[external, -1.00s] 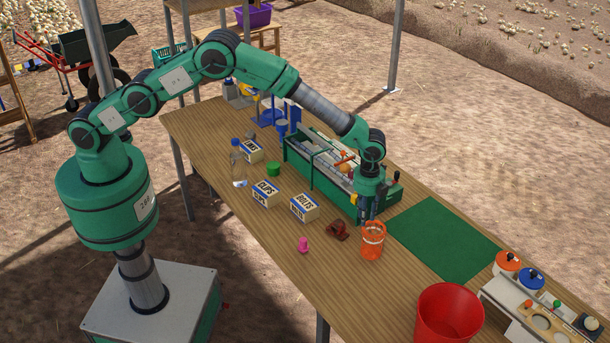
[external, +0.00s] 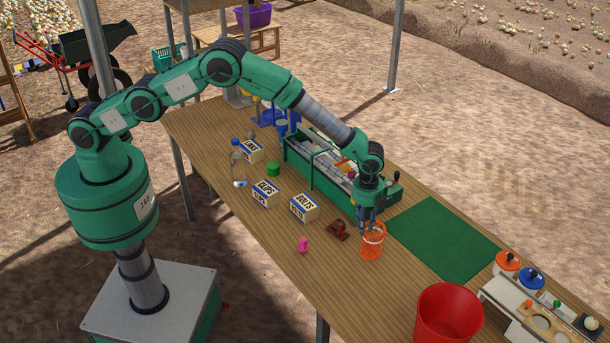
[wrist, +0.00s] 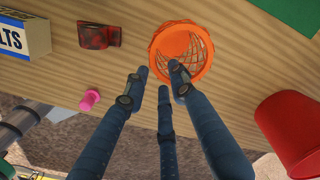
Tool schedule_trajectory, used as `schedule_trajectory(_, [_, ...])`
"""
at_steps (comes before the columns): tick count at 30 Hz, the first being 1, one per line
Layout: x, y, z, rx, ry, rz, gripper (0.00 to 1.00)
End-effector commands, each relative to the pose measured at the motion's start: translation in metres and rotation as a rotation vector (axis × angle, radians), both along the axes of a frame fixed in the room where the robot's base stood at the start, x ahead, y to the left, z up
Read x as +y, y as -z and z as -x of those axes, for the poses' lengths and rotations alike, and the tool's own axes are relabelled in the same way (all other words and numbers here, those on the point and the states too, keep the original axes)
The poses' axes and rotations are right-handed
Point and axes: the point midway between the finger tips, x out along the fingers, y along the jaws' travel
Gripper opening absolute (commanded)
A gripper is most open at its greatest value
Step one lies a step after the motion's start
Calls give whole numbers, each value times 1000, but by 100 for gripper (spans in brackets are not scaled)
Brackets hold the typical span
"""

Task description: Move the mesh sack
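The orange mesh sack (external: 372,246) stands upright on the wooden table, left of the green mat. In the wrist view, the sack (wrist: 203,72) shows a round orange rim, netted sides and an orange inside. My gripper (external: 371,219) points down just above the sack's mouth. In the wrist view, the three dark fingers of my gripper (wrist: 157,82) are spread with nothing between them. One fingertip overlaps the near rim of the sack; I cannot tell whether it touches.
A dark red object (external: 338,230) and a pink piece (external: 304,245) lie left of the sack. A bolts box (external: 304,208) and a green machine (external: 325,185) stand behind. A red bucket (external: 447,312) is at the front right. The green mat (external: 440,237) is clear.

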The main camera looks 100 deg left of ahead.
Motion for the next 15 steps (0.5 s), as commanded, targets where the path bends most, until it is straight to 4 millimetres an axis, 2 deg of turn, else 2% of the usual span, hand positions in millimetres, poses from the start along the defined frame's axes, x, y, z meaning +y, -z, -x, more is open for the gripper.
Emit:
schedule_trajectory(9, [0,46,0,2,0,0,25])
schedule_trajectory(15, [0,70,-1,0,0,0,25])
